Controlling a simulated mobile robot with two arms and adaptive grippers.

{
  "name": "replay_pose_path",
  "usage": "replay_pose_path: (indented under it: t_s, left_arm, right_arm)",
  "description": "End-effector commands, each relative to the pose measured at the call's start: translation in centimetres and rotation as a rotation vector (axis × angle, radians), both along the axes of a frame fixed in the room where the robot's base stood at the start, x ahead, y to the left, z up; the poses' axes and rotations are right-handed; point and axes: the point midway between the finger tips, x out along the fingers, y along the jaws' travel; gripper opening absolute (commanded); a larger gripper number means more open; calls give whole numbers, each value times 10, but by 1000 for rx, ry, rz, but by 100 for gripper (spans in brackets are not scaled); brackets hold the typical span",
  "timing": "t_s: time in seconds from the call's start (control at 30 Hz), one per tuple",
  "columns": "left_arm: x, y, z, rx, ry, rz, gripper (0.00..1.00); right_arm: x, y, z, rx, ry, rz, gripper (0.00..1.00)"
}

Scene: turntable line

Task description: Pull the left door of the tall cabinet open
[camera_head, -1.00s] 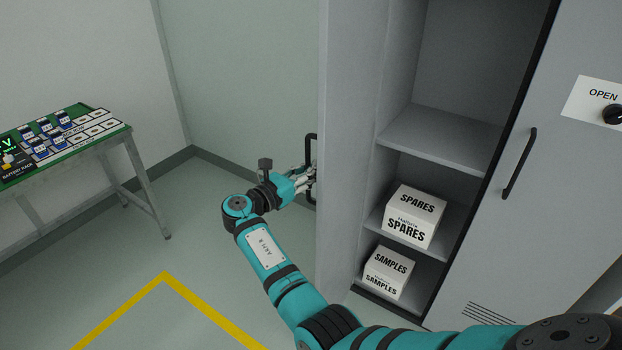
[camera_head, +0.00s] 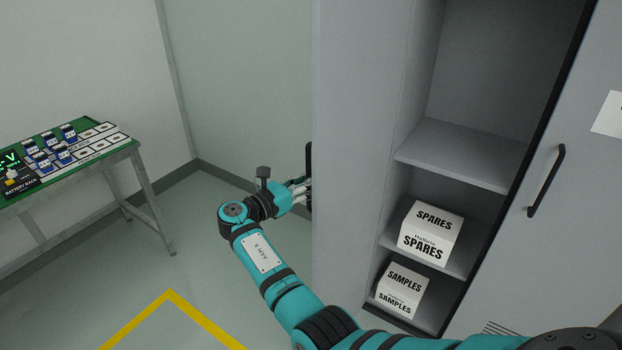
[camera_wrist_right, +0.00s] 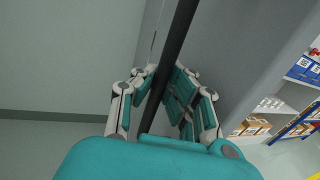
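The tall grey cabinet stands at the right of the head view, its inside with shelves (camera_head: 455,155) exposed. Its left door (camera_head: 355,150) stands swung outward, with its inner face toward the head camera. The door's black handle (camera_head: 309,160) is on its far side, mostly hidden by the door edge. My right gripper (camera_head: 301,188) is at this handle, its tips partly hidden by the door. In the right wrist view, the fingers (camera_wrist_right: 163,75) are closed in on both sides of the dark handle bar (camera_wrist_right: 172,50). My left gripper is not in view.
A white SPARES box (camera_head: 430,235) and a SAMPLES box (camera_head: 402,290) stand on the cabinet shelves. The right door (camera_head: 560,240) is closed. A table (camera_head: 140,150) with a battery rack stands at the left. The floor between is clear, with a yellow line (camera_head: 170,293).

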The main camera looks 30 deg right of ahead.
Motion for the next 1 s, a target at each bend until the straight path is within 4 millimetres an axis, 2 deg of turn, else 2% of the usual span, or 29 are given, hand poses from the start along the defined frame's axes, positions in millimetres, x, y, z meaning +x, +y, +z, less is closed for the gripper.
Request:
replay_pose_path:
  t_s: [0.03, 0.23, 0.47, 0.57, 0.83, 1.0]
  left_arm:
    - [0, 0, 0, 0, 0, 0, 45]
    - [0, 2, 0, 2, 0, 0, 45]
    - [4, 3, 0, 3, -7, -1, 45]
    - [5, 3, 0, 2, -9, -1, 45]
    - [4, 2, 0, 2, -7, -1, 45]
    - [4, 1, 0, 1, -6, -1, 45]
  right_arm:
    - [0, 2, -2, 2, 4, 4, 12]
    - [0, 0, 1, -1, -2, 1, 36]
    - [0, -1, 3, -4, -5, 0, 36]
    - [-1, 5, 3, -4, -5, 1, 36]
    - [-10, 48, 2, -2, -5, 4, 36]
    - [-15, 68, 2, -1, -3, 3, 36]
